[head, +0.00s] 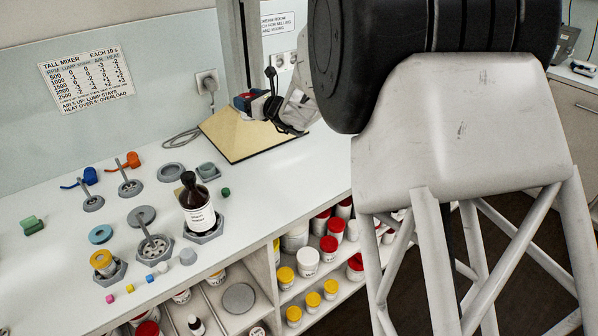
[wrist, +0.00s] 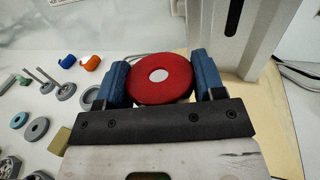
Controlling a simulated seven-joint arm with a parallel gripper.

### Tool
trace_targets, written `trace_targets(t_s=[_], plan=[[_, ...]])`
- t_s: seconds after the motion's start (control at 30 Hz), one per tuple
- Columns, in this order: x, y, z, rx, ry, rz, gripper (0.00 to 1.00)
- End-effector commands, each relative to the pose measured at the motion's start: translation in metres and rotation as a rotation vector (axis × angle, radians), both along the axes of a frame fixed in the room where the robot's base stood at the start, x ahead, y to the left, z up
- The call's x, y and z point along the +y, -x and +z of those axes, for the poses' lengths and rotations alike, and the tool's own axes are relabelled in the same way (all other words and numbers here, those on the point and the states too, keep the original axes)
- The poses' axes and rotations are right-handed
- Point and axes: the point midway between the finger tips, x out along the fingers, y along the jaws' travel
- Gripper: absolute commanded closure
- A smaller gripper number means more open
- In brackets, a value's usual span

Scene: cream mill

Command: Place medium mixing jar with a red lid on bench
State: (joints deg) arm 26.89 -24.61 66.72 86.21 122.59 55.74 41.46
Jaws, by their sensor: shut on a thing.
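The red lid (wrist: 150,92) of a jar, round with a pale disc at its centre, sits between the two blue fingers of my gripper (wrist: 162,80). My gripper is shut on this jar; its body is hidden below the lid. In the head view my gripper (head: 252,102) is far back, above the tan sloped base of the mixer stand, with a bit of red between its fingers. The white bench (head: 318,158) runs along the wall below. I cannot tell how far the jar is from the surface beneath it.
The tan base (head: 235,140) and grey upright (wrist: 238,35) stand close to my gripper. A brown bottle (head: 198,208), grey holders and small coloured parts crowd the bench's left. Shelves below hold red-lidded jars (head: 328,246) and yellow-lidded jars. Bench right of the bottle is clear.

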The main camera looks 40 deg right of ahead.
Motion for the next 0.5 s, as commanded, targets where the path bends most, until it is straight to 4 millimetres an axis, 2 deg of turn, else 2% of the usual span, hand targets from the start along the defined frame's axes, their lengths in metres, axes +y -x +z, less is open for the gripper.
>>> trace_targets(t_s=[0.1,0.3,0.5], plan=[[-0.016,0.026,-0.020,0.004,-0.003,0.013,0.65],[-0.034,0.071,-0.048,0.003,-0.002,0.036,0.65],[-0.045,0.114,-0.068,0.001,-0.002,0.049,0.65]])
